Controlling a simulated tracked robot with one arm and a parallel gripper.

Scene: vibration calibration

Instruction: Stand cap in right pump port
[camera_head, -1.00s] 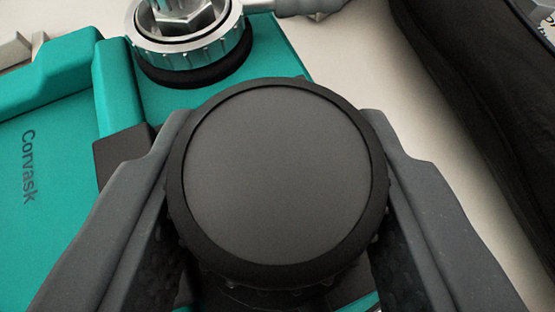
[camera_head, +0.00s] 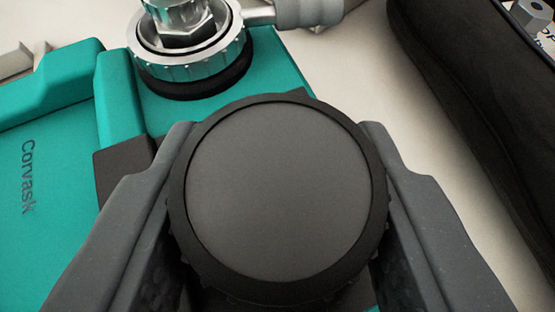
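The cap (camera_head: 278,195) is a round black disc with a raised rim and ridged side. It fills the middle of the view, flat face toward the camera. My gripper (camera_head: 278,200) has its grey fingers on the left and right of the cap, shut on it. The pump (camera_head: 70,195) is a teal body marked "Corvask" at the left. A silver ringed fitting (camera_head: 190,60) with a hex centre and black base ring stands on it beyond the cap. The cap hides what lies beneath it, so I cannot see the right port or whether the cap touches it.
A metal and grey hose connector (camera_head: 300,12) runs right from the silver fitting. A black padded case (camera_head: 470,110) lies at the right, with a small grey hex part (camera_head: 530,18) beyond it. Pale table (camera_head: 370,90) shows between pump and case.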

